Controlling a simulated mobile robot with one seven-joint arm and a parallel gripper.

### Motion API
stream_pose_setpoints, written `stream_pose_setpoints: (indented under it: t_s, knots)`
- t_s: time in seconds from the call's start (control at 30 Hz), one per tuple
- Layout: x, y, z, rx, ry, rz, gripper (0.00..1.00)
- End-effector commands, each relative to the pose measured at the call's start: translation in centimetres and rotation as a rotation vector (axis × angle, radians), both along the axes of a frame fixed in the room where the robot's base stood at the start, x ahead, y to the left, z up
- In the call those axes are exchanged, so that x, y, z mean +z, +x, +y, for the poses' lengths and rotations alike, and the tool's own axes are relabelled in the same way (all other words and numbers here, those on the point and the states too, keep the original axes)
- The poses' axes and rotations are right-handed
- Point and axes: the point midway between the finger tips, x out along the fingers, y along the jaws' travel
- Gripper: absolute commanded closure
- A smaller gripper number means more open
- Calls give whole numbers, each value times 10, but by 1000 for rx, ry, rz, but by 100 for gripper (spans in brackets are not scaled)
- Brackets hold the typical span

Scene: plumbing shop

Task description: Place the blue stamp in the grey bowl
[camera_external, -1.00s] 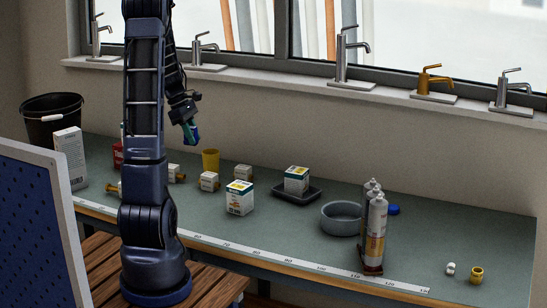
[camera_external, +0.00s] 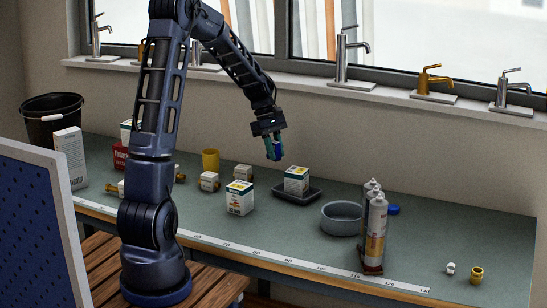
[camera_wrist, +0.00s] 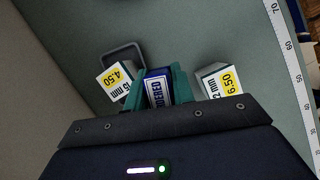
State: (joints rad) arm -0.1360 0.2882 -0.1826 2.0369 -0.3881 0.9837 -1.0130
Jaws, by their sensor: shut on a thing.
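My gripper (camera_external: 275,150) is in the air above the back of the workbench, just left of and above the black tray. It is shut on the blue stamp (camera_wrist: 157,88), which shows a white label with dark letters between the green fingers in the wrist view. In the outside view the stamp is a small dark blue shape between the fingertips. The grey bowl (camera_external: 341,232) stands on the bench to the right of my gripper, with its opening upward. The cartridges beside it cover part of its right side.
A white box sits in the black tray (camera_external: 312,195) between my gripper and the bowl. Another white box (camera_external: 239,203) stands in front. Upright cartridges (camera_external: 375,235) stand right of the bowl, near a blue lid (camera_external: 393,209). Taps (camera_external: 352,65) line the windowsill behind.

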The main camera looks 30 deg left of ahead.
Motion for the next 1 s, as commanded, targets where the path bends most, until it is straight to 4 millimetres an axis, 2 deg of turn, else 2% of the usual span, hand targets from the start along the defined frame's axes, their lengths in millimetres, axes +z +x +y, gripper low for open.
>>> stream_pose_setpoints:
  t_s: [0.03, 0.2, 0.4, 0.53, 0.63, 0.73, 0.83, 1.0]
  knots:
    - [-3, 0, -22, -37, -1, 0, 98]
    - [-9, -3, -89, -151, -1, 0, 98]
    - [-14, -17, -167, -279, -1, 0, 98]
    - [-16, -29, -209, -348, -1, 0, 98]
    - [-17, -37, -233, -387, -1, -1, 98]
    - [-18, -43, -248, -411, 0, 0, 98]
    - [-18, -46, -256, -425, 0, -1, 98]
    - [-24, -47, -259, -430, 1, -1, 98]
